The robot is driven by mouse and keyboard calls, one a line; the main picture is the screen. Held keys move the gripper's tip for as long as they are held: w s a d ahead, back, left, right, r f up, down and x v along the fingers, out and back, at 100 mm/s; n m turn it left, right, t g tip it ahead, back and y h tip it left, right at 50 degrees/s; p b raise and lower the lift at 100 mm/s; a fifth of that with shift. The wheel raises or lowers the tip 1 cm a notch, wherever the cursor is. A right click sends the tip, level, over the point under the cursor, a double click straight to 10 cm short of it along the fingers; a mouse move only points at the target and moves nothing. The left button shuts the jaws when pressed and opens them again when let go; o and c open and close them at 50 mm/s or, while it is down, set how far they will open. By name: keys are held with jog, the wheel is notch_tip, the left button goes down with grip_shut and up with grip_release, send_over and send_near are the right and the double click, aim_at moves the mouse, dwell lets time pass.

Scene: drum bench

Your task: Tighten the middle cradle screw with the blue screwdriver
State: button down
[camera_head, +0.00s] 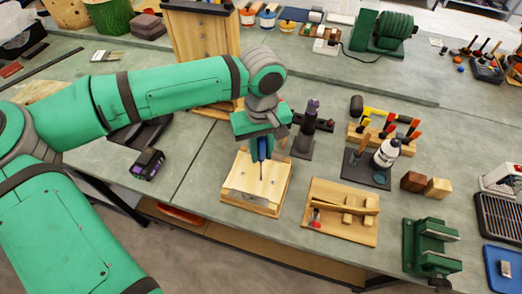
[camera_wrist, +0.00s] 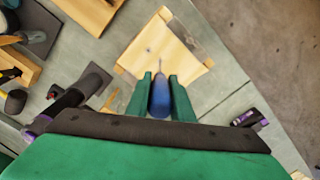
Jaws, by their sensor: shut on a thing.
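My gripper (camera_head: 262,144) is shut on the blue screwdriver (camera_head: 262,151), which points down over a light wooden block. In the wrist view the blue handle (camera_wrist: 160,98) sits between the two green fingers, with its thin shaft reaching out past them. The wooden block (camera_head: 270,180) has a grey metal plate (camera_head: 251,196) along its front edge, also seen in the wrist view (camera_wrist: 187,38). A small dark spot, perhaps a screw, shows on the wood near the shaft in the wrist view. I cannot tell whether the tip touches anything.
A black stand with a dark tool (camera_head: 309,122) is just right of the block. A wooden tray (camera_head: 340,212) lies farther right, and a green vise (camera_head: 430,245) beyond it. A black and purple battery tool (camera_head: 147,163) lies left.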

jog(key=n, duration=0.7)
jog(key=shift+n, duration=0.4)
jog(key=n, duration=0.7)
jog(key=shift+f, duration=0.25)
jog(key=m, duration=0.4)
jog(key=shift+m, duration=0.4)
jog(key=m, duration=0.5)
jog(key=shift+s, duration=0.1)
